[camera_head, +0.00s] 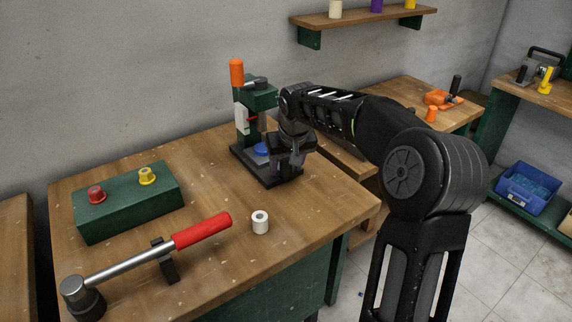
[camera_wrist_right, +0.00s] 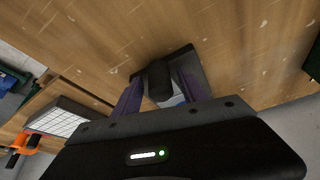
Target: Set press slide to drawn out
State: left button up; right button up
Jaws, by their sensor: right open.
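The green press (camera_head: 262,97) stands at the back of the wooden bench, with an orange-topped handle (camera_head: 237,73) and a dark base plate (camera_head: 252,168). A blue round piece (camera_head: 261,149) lies on the base. My right gripper (camera_head: 294,160) is low at the press's right side and hides part of the base. In the right wrist view the right gripper (camera_wrist_right: 160,95) is open, and a black knob (camera_wrist_right: 160,80) shows between its fingers. I cannot tell whether the fingers touch the knob. How far the press slide is drawn out is hidden. My left gripper is in neither view.
A green box (camera_head: 128,204) with red and yellow knobs is at left on the bench. A red-handled lever (camera_head: 200,231) and a white roll (camera_head: 260,222) are in front. A shelf (camera_head: 360,17) is on the wall above. The bench between box and press is clear.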

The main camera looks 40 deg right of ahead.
jog(key=c, duration=1)
grip_shut()
jog(key=shift+d, duration=0.1)
dwell(0.3)
